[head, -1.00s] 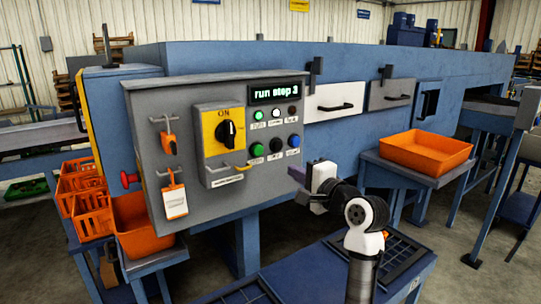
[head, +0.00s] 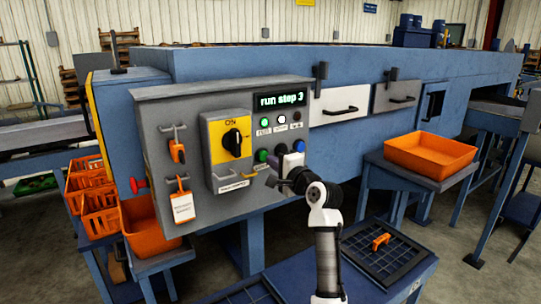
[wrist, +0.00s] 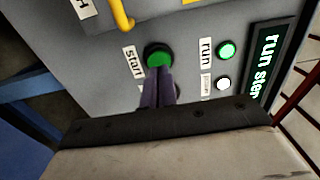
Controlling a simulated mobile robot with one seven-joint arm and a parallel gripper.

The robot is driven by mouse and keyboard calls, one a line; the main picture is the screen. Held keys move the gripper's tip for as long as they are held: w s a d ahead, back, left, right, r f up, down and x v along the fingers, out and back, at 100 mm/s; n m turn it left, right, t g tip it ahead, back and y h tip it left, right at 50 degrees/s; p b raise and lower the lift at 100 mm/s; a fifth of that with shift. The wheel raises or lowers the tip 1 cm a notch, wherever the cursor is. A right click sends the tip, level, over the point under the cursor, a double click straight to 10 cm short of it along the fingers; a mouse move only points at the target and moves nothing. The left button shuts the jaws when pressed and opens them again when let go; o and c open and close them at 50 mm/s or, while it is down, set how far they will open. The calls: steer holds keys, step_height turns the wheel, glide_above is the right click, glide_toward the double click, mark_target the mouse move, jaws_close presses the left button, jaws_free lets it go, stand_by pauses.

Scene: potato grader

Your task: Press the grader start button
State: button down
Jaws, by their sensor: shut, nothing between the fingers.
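The green start button (wrist: 158,56) is on the grey control panel (head: 152,128), left of the run light in the wrist view. It also shows in the head view (head: 261,155), at the left of the lower button row. My gripper (wrist: 159,76) is shut and empty, its dark fingers pointing at the button and overlapping its lower edge in the wrist view. I cannot tell whether they touch it. In the head view my gripper covers part of the button row. The display (head: 279,101) reads "run step 3". The run light (wrist: 227,50) glows green.
A yellow and black rotary switch (head: 232,138) stands left of the buttons, with a yellow hasp (wrist: 122,14) close by. An orange tray (head: 428,172) stands right. An orange clip (head: 381,242) lies on a dark grid below.

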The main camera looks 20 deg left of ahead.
steer(key=shift+x, duration=0.9)
